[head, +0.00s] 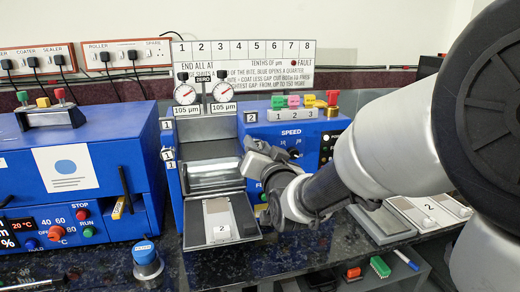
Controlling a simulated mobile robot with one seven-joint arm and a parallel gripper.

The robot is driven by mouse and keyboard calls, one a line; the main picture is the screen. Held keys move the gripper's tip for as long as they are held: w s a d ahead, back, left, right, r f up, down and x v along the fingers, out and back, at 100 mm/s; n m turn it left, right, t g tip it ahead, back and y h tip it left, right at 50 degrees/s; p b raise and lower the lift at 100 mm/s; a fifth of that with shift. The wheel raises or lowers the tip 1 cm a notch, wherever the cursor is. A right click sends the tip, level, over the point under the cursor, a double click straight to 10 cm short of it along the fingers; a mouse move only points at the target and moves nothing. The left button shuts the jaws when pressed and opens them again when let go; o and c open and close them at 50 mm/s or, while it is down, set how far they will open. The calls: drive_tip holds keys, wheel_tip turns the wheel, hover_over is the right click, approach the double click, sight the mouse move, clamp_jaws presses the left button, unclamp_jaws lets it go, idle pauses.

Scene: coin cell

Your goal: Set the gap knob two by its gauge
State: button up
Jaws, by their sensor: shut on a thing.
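Two round white dial gauges stand above the blue coating machine (172,195): a left gauge (184,94) and a right gauge (222,92). A plate under each reads 105 µm. The needles are too small to read exactly. A "2" label (250,117) is on the machine just above my gripper. My gripper (258,158) is at the right end of the shiny roller (212,174), shut. Gap knob two is hidden behind my gripper; its fingertips and the contact do not show clearly.
A tray with a plate marked 2 (221,228) sits below the roller. A blue-topped weight (146,262) stands on the dark bench at left. Coloured buttons (293,102) and a SPEED panel lie behind my wrist. My arm covers the right side.

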drive_tip(key=shift+r, duration=0.1)
drive_tip(key=o, duration=1)
drive_tip(key=shift+o, duration=0.2)
drive_tip(key=shift+s, duration=0.1)
